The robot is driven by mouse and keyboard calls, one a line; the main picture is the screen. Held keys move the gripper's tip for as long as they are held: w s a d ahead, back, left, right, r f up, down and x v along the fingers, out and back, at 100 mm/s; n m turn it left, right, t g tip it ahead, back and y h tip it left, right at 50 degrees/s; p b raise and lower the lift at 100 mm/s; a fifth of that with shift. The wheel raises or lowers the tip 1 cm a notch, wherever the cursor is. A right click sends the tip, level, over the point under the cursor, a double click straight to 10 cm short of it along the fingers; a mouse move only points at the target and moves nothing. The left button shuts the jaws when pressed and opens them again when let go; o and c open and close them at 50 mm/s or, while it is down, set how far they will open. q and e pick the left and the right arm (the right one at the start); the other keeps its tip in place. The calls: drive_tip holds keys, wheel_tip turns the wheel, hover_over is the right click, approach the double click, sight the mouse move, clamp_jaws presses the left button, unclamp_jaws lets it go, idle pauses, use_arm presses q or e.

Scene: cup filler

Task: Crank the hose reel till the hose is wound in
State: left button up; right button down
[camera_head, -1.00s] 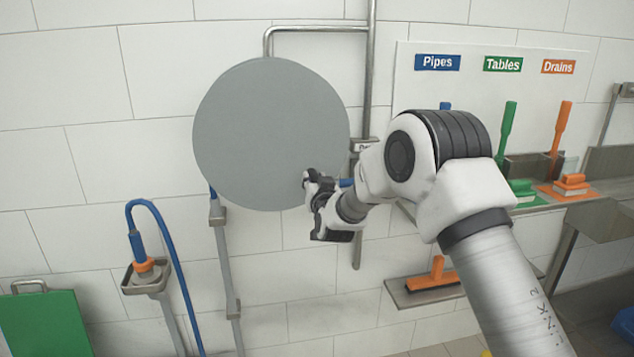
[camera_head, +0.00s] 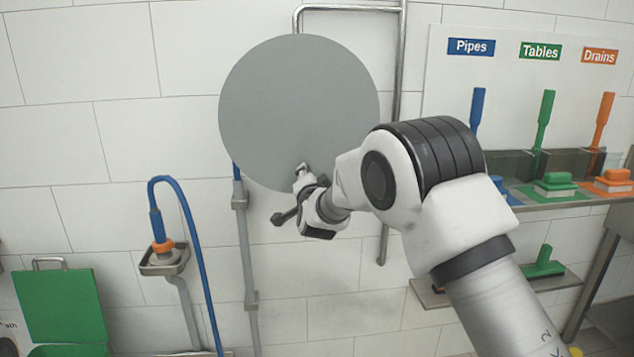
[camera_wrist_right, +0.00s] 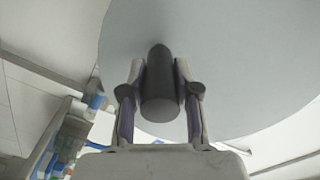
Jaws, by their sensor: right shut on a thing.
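The hose reel shows in the head view as a large flat grey disc (camera_head: 298,105) on the wall, and it fills much of the right wrist view (camera_wrist_right: 250,60). My right gripper (camera_head: 298,192) is at the disc's lower edge. In the right wrist view its two fingers are shut on the dark crank handle (camera_wrist_right: 160,90), one on each side, with the disc behind. The blue hose (camera_head: 190,225) loops up from a wall holder (camera_head: 165,261) left of the reel and hangs down. Whether hose is on the reel is hidden. My left gripper is out of view.
A bent metal pipe (camera_head: 399,60) runs beside and above the reel. The wall left of the reel is mostly bare.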

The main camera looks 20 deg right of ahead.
drive_tip(key=shift+w+a+m, duration=0.1)
drive_tip(key=shift+a+m, duration=0.3)
drive_tip(key=shift+a, duration=0.05)
drive_tip(key=c, duration=0.8)
unclamp_jaws()
drive_tip(key=shift+c, duration=0.2)
drive_tip(key=v, duration=1.2)
drive_tip(key=shift+f, duration=0.1)
